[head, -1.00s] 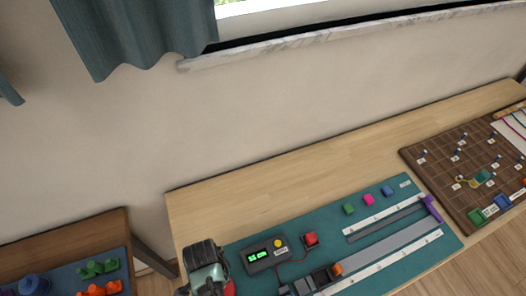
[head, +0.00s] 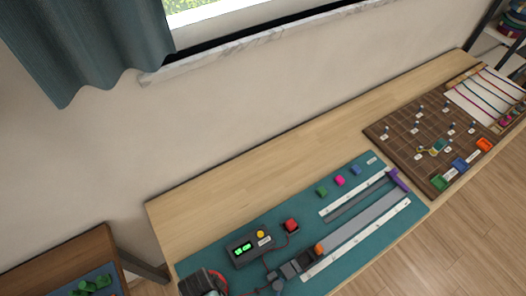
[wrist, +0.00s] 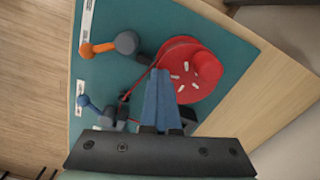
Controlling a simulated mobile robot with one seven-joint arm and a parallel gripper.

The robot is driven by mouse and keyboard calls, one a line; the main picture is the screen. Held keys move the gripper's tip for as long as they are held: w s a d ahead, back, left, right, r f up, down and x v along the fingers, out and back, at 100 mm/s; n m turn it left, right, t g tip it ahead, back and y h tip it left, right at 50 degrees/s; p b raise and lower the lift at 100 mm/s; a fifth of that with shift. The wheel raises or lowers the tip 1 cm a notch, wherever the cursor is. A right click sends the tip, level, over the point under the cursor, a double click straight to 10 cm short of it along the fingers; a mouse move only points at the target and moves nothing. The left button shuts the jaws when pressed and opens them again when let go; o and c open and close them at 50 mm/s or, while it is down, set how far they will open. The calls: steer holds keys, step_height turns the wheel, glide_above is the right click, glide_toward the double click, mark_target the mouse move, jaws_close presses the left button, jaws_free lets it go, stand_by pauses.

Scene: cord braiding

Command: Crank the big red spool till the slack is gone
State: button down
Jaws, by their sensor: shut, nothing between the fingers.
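The big red spool (wrist: 184,88) lies on the teal mat, seen from above in the wrist view. It has several white marks and a raised red knob (wrist: 208,66) on its right side. My gripper (wrist: 159,72) points at the spool's left edge with its two blue fingers together and nothing between them. I cannot tell whether the fingertips touch the spool. A thin red cord (wrist: 138,83) runs along the left of the fingers, partly hidden by them.
An orange-tipped lever (wrist: 88,50) and a blue-tipped lever (wrist: 85,101) stand left of the spool. The head view shows a box with a green display (head: 244,251), a red button (head: 291,225) and a brown pegboard (head: 400,128). Bare wood lies behind the mat (head: 345,265).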

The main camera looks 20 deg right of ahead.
steer(key=shift+w+a, duration=0.25)
steer(key=shift+a, duration=0.15)
steer(key=shift+a+f+b, duration=0.1)
steer(key=shift+f+b, duration=0.1)
steer(key=shift+b, duration=0.65)
steer(key=shift+w+b, duration=0.65)
steer(key=shift+b, duration=0.2)
steer(key=w+d+b, duration=0.2)
steer(key=shift+w+d+b, duration=0.3)
steer(key=shift+d+b, duration=0.05)
steer(key=shift+d, duration=0.05)
steer(key=s+d, duration=0.2)
steer(key=d, duration=0.1)
steer(key=shift+s+d+r, duration=0.1)
steer(key=shift+s+d, duration=0.1)
steer(key=s+a+p, duration=0.1)
steer(key=a+p, duration=0.1)
steer(key=a, duration=0.1)
steer(key=s+a+p, duration=0.1)
steer(key=a+p, duration=0.1)
steer(key=shift+s+a, duration=0.25)
steer(key=shift+s, duration=0.05)
steer(key=shift+w+a, duration=0.25)
steer(key=shift+w, duration=0.3)
